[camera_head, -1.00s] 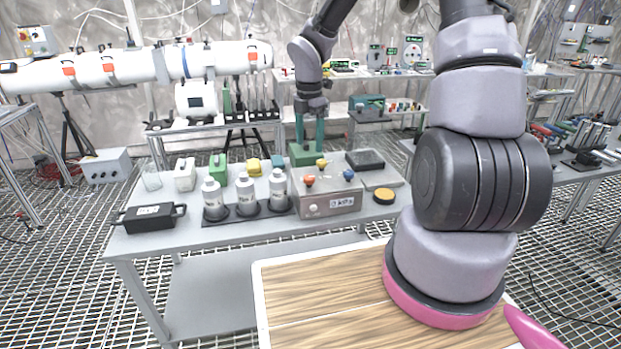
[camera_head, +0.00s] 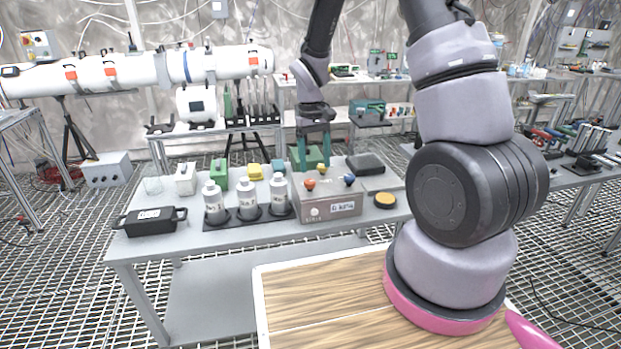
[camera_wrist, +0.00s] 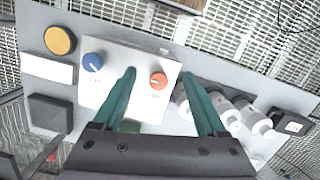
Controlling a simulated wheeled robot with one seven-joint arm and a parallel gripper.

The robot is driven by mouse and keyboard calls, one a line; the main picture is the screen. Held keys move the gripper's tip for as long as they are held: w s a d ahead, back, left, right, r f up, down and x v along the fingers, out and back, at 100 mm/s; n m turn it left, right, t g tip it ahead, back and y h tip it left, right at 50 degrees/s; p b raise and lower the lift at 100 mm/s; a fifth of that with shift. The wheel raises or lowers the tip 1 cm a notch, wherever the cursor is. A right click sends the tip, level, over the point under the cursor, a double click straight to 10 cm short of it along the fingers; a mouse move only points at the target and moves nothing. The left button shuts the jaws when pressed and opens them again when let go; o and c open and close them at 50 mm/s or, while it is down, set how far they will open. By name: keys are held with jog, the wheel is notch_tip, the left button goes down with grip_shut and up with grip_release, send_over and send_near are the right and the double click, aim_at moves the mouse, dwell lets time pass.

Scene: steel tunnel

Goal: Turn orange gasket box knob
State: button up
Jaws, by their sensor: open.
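My gripper (camera_head: 317,163), with green fingers, is open and empty above the back of the box. In the wrist view, the orange knob (camera_wrist: 158,80) appears between the two fingertips (camera_wrist: 157,73), with no visible contact. The blue knob (camera_wrist: 93,62) lies left of the left finger. The yellow knob is not seen in the wrist view.
White bottles (camera_head: 247,196) in a dark rack stand left of the box. A black case (camera_head: 150,220) lies farther left. A yellow round button (camera_head: 384,200) and a dark block (camera_head: 366,163) are to the right.

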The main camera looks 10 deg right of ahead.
aim_at(311, 181)
notch_tip(311, 181, up, 4)
jog(key=w+m+t, duration=0.2)
jog(key=w+m, duration=0.1)
jog(key=m, duration=2.4)
jog(key=f, duration=1.1)
jog(key=shift+s+a, duration=0.15)
jog(key=shift+a, duration=0.15)
grip_shut()
